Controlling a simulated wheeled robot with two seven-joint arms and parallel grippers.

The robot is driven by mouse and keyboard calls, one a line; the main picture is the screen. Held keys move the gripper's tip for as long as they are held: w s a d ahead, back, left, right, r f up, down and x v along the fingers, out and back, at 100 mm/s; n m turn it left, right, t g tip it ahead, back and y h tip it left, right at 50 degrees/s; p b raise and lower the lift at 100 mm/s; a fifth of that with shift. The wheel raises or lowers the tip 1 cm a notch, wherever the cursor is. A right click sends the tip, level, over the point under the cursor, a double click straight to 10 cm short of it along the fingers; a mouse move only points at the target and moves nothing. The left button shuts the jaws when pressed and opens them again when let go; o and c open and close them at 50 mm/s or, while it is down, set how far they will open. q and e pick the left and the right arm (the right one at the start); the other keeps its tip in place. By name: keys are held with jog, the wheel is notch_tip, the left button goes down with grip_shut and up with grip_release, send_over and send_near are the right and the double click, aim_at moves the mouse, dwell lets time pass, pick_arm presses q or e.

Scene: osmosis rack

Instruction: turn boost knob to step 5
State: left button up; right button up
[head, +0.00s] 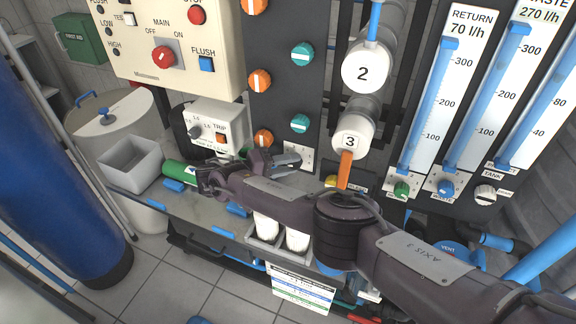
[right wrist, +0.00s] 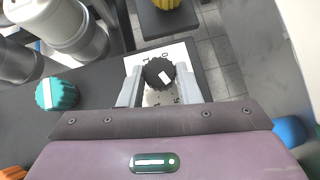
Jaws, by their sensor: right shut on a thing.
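The boost knob (right wrist: 158,73) is a round black knob with a white pointer mark, on a white dial plate (right wrist: 146,57) with printed digits. In the right wrist view the pointer slants toward the lower right. I cannot tell which step it stands at. My right gripper (right wrist: 158,84) is shut on the knob, one grey finger on each side. In the head view the gripper (head: 290,160) is at the lower part of the dark panel. It covers the knob there, and part of the white dial plate (head: 301,153) shows. My left gripper is not in view.
Teal knobs (head: 300,124) and orange knobs (head: 260,80) sit above on the panel. A white trip box (head: 215,122) is to the left. Grey housings numbered 2 and 3 (head: 351,140) and flow meters (head: 428,105) are to the right. A grey bin (head: 132,165) stands at left.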

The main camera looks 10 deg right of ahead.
dwell(0.3)
jog(key=o, duration=1)
jog(key=shift+c, duration=0.2)
